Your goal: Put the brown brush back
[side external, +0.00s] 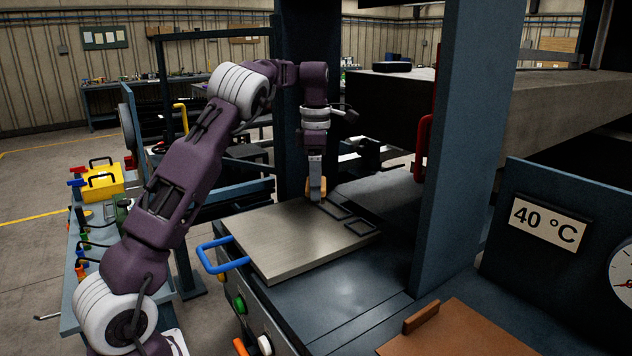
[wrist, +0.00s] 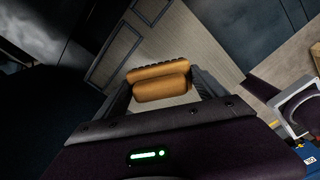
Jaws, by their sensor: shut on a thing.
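My gripper (side external: 316,180) points straight down at the far edge of the metal plate (side external: 290,240). It is shut on a light-brown brush (wrist: 161,82), which lies across between the two fingers in the wrist view. A row of dark bristles shows along the brush's far edge there. In the side view only a small tan part of the brush shows at the fingertips. I cannot tell whether the brush touches the plate. Two dark rectangular outlines (side external: 360,227) lie on the plate beside the gripper, to its right in the side view.
The plate has a blue handle (side external: 222,255) at its left. A blue press column (side external: 465,140) and a red handle (side external: 423,148) stand to the right. A brown board (side external: 450,330) lies at the front right. A side bench (side external: 90,245) with a yellow box (side external: 103,182) stands at left.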

